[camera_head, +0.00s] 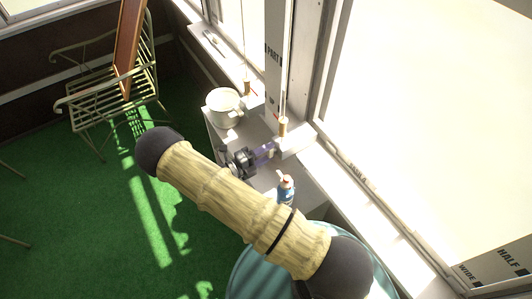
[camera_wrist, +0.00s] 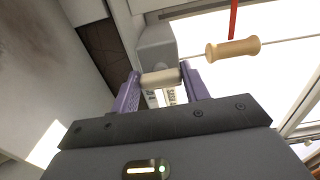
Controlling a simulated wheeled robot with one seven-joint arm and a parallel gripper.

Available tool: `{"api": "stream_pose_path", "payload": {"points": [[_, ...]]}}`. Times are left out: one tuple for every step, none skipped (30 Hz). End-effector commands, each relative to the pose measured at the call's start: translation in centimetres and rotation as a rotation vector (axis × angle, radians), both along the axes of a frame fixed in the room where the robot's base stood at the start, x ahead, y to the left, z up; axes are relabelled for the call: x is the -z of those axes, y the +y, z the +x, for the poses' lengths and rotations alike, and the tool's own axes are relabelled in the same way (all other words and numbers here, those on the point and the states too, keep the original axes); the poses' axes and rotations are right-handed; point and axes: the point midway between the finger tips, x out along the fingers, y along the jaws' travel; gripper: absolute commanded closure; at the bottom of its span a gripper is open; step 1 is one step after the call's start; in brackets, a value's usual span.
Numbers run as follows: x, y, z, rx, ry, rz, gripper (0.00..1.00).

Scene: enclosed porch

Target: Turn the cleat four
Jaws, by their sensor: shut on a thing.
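The cleat shows in the wrist view as a short cream bar (camera_wrist: 160,79) in front of a grey block (camera_wrist: 157,45). In the head view a pale block (camera_head: 296,141) sits at the window sill just beyond my gripper. My gripper (camera_head: 267,151) has purple fingers, one at each end of the cream bar, and is shut on it; the fingers also show in the wrist view (camera_wrist: 161,82). The bar lies nearly level across the wrist picture. My arm hides part of the shelf in the head view.
A wooden cord pull (camera_wrist: 232,48) hangs on a red cord close to the right of my fingers. A pale pot (camera_head: 224,108) and a blue bottle (camera_head: 286,189) stand on the shelf near my gripper.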

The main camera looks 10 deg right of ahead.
Motion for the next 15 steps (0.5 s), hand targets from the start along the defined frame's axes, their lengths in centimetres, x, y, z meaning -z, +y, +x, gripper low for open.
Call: {"api": "stream_pose_path", "payload": {"points": [[0.08,0.09,0.03,-0.003,0.003,0.001,0.77],[0.08,0.09,0.03,-0.003,0.003,0.001,0.77],[0.07,0.09,0.03,-0.003,0.003,0.001,0.47],[0.07,0.09,0.02,-0.003,0.003,0.001,0.41],[0.06,0.08,0.03,-0.003,0.003,0.001,0.35],[0.06,0.08,0.02,-0.002,0.002,0.002,0.33],[0.05,0.07,0.01,-0.002,0.001,0.001,0.33],[0.05,0.07,0.01,-0.002,0.001,0.001,0.33],[0.04,0.05,0.00,-0.002,0.001,0.001,0.33],[0.04,0.04,0.01,-0.002,0.001,0.001,0.33],[0.03,0.04,0.01,-0.001,0.001,0.001,0.33],[0.03,0.03,0.00,-0.001,0.001,0.001,0.33],[0.03,0.04,0.00,-0.001,0.000,0.001,0.33],[0.04,0.08,-0.02,-0.001,0.000,0.001,0.33],[0.05,0.18,-0.04,-0.001,0.000,0.001,0.33]]}}
